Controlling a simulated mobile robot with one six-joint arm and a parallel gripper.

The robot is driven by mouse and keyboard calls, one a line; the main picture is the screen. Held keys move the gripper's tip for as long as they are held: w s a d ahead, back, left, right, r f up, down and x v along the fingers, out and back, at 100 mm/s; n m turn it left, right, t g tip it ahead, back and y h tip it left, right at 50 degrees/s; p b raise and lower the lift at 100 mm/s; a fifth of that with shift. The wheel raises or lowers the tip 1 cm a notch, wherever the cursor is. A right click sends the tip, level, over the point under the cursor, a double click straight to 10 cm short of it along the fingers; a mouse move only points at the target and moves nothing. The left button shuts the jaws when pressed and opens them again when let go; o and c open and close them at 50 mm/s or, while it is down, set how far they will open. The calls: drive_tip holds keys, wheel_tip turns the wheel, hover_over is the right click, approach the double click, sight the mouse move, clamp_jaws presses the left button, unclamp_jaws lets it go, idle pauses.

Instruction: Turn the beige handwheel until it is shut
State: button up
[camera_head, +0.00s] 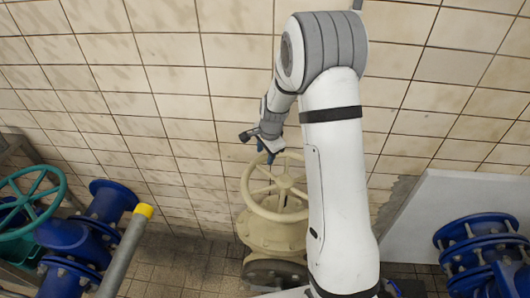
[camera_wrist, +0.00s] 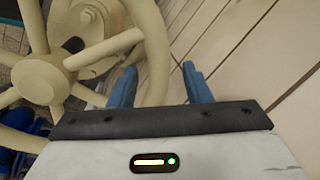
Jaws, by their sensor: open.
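The beige handwheel (camera_head: 276,187) sits on a beige valve body (camera_head: 270,232) near the tiled wall, partly hidden behind my arm in the head view. In the wrist view the handwheel (camera_wrist: 104,50) fills the left side, with its spokes and hub showing. My gripper (camera_head: 268,153) is at the back upper rim of the wheel. In the wrist view my gripper (camera_wrist: 158,84) has its two blue fingers apart. The rim passes close to the left finger. I cannot tell whether they touch. Nothing is held between the fingers.
A teal handwheel (camera_head: 30,200) and blue pipes (camera_head: 100,215) stand at the left, with a yellow-capped grey post (camera_head: 143,211) before them. A pale panel (camera_head: 435,225) and blue flanges (camera_head: 475,245) are at the right. The tiled wall (camera_head: 160,90) is close behind my gripper.

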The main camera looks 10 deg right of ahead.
drive_tip(key=shift+f, duration=0.6)
drive_tip(key=shift+r, duration=0.1)
clamp_jaws()
drive_tip(key=shift+w, duration=0.1)
